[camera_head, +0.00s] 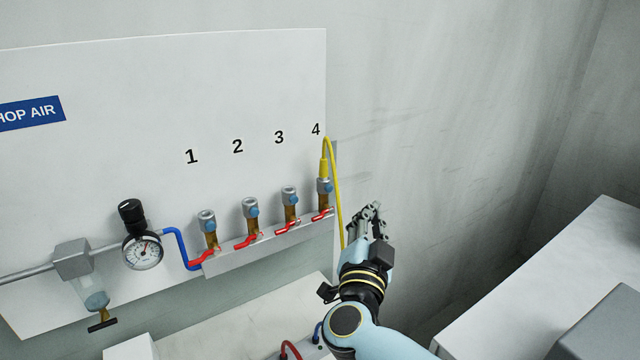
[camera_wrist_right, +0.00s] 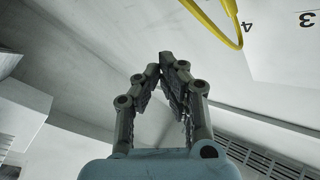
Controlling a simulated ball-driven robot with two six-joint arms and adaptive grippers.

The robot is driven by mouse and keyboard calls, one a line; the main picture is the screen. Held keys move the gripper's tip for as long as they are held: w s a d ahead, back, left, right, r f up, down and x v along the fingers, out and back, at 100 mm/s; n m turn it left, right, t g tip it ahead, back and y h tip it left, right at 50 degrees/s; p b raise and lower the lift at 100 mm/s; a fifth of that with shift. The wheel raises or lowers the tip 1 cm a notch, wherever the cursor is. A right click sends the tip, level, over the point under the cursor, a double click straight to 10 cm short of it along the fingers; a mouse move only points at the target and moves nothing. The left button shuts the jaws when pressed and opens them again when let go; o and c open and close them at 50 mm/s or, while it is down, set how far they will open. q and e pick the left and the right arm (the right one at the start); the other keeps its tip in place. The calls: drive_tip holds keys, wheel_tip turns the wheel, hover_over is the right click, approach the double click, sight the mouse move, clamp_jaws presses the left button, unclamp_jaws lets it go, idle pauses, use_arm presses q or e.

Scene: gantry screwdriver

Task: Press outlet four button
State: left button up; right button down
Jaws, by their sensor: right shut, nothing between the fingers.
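Outlet four (camera_head: 323,198) is the rightmost of a row of brass outlets on the white panel, under the printed number 4. Its blue button (camera_head: 328,187) faces outward, and a yellow hose (camera_head: 341,205) is plugged into its top. My right gripper (camera_head: 372,209) is to the right of outlet four, apart from it, with its fingers pointing up. In the right wrist view my right gripper (camera_wrist_right: 167,58) has its fingertips together with nothing between them. The yellow hose (camera_wrist_right: 217,25) and an upside-down 4 show there at the top; the button does not. My left gripper is out of view.
Outlets three (camera_head: 290,203), two (camera_head: 251,215) and one (camera_head: 208,228) stand to the left, each with a red lever below. A pressure gauge (camera_head: 143,252) is further left. The yellow hose hangs between outlet four and my right gripper. Bare wall lies to the right.

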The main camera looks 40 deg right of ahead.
sight(329, 188)
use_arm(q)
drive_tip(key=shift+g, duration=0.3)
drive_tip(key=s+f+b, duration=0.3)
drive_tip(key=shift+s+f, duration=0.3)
use_arm(e)
drive_tip(key=w, duration=0.8)
drive_tip(key=shift+w+d, duration=0.35)
drive_tip(key=shift+d, duration=0.1)
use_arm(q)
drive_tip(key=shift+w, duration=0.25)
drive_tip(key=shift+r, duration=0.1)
use_arm(e)
drive_tip(key=shift+w+r, duration=0.1)
drive_tip(key=shift+w, duration=0.05)
drive_tip(key=shift+w, duration=0.3)
